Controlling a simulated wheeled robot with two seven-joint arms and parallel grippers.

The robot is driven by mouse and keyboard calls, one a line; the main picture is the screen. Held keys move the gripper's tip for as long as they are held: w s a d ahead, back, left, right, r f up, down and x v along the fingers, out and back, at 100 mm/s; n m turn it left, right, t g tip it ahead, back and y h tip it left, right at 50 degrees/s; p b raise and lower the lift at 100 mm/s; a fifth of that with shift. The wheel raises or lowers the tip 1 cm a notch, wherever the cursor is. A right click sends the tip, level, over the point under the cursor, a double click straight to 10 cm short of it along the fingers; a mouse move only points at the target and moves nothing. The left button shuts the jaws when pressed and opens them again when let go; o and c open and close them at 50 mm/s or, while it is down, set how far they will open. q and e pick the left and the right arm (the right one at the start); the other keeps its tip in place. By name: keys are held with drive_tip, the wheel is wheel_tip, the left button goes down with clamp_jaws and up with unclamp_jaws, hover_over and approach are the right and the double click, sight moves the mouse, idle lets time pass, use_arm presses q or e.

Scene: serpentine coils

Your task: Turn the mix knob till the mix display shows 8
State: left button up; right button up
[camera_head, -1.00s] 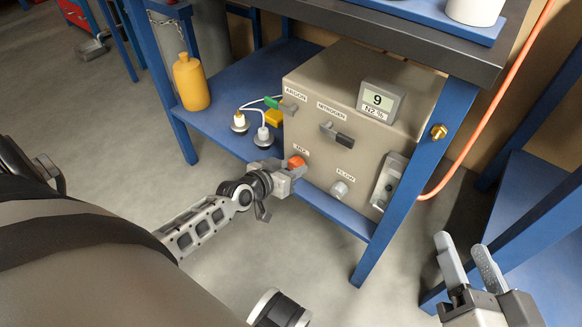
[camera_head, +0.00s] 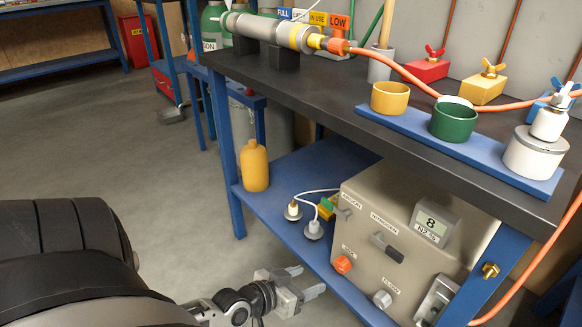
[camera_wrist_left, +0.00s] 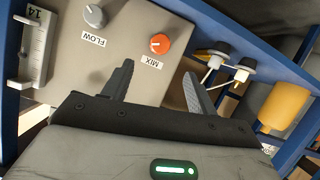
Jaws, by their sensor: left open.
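The orange mix knob (camera_head: 342,264) sits on the front of the beige gas box (camera_head: 370,255), low on its left side. It also shows in the left wrist view (camera_wrist_left: 160,44), just beyond the fingertips. The mix display (camera_head: 432,222) on top of the box reads 8, with "N2 %" below it. My left gripper (camera_head: 307,281) is open and empty, to the left of the knob and apart from it. In the left wrist view its two fingers (camera_wrist_left: 155,80) stand spread with nothing between them. My right gripper is out of the head view.
A grey flow knob (camera_head: 382,299) is right of the mix knob, and a dark nitrogen lever (camera_head: 387,245) is above. A yellow bottle (camera_head: 255,166) and white-cabled plugs (camera_head: 313,229) stand on the blue shelf (camera_head: 290,180). The blue table leg (camera_head: 226,150) is at the left.

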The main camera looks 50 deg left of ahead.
use_arm(q)
drive_tip(key=p+v, duration=0.1)
drive_tip(key=v, duration=0.3)
drive_tip(key=shift+s, duration=0.1)
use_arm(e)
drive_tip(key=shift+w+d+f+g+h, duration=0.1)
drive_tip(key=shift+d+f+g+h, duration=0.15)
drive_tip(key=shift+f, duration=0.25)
